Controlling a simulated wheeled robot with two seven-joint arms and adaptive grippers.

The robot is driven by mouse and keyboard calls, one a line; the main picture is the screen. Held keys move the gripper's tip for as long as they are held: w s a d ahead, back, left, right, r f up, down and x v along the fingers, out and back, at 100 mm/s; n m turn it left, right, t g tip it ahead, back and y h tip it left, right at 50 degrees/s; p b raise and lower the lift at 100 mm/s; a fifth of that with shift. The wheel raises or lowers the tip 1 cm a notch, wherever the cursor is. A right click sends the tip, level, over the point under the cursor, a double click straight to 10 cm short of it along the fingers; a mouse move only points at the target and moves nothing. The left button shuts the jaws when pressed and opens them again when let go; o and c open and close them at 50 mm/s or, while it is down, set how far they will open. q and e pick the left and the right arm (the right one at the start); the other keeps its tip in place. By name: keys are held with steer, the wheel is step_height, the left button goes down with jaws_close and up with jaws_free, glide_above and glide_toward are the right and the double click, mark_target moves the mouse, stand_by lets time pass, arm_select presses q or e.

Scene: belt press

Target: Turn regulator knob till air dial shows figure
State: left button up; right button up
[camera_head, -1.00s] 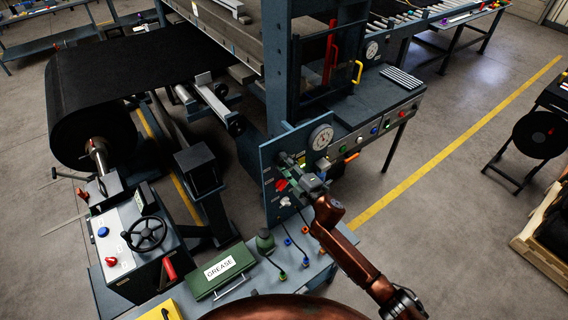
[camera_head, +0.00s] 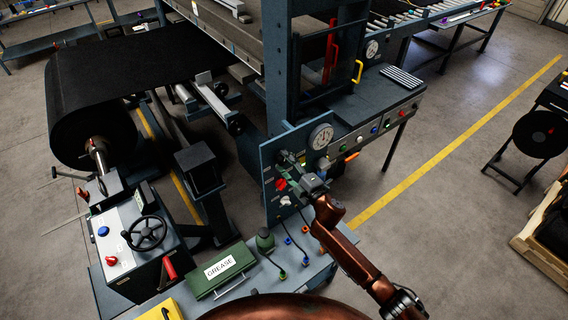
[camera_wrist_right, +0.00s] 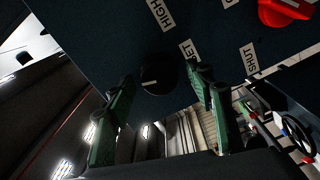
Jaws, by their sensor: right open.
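The round white air dial (camera_head: 321,136) with dark markings is at the top right of the blue panel (camera_head: 270,205); its figure is too small to read. The black regulator knob (camera_wrist_right: 158,75) with a pale pointer line sits on the panel in the right wrist view, near "HIGH" and "SET" labels. In the head view my gripper hides it. My right gripper (camera_head: 288,160) is at the panel, below and left of the dial. Its green fingers (camera_wrist_right: 160,84) are open, one on each side of the knob, with gaps visible. My left gripper is not in view.
A red knob (camera_head: 281,184) is on the panel, close to my right gripper; it also shows in the wrist view (camera_wrist_right: 284,12). A press console (camera_head: 375,125) is right of the panel.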

steer(key=v, duration=1.2)
steer(key=shift+w, duration=0.1)
